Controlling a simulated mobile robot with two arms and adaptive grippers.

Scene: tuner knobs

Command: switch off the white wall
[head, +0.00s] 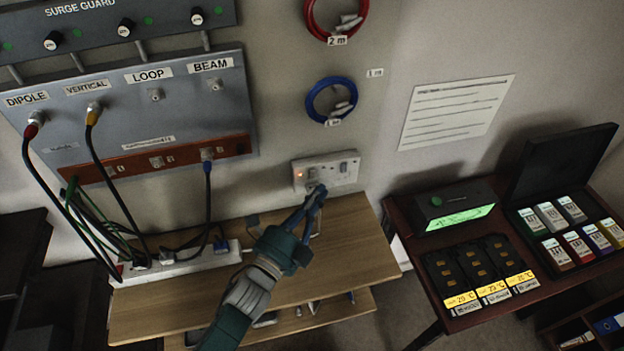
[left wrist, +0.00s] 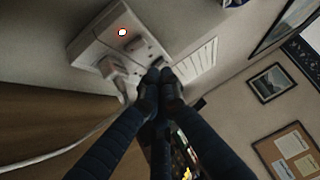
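The white wall socket (head: 347,165) is a double plate with switches, on the wall above the wooden shelf. A small orange-red light (head: 299,174) glows at its left end. In the left wrist view the socket (left wrist: 92,43) shows at upper left, with a bright light (left wrist: 122,32) and a white plug (left wrist: 116,70) whose cable runs down. My left gripper (head: 317,190) is just below and in front of the socket. In the left wrist view its fingertips (left wrist: 158,75) are together with nothing visible between them, near the plate's lower edge; contact cannot be told. My right gripper is not in view.
A grey panel (head: 120,120) with cables hangs at left above a white power strip (head: 190,262) on the wooden shelf (head: 345,245). Red (head: 309,22) and blue (head: 312,103) cable coils hang above the socket. A dark table (head: 393,207) with battery charger and cases stands at right.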

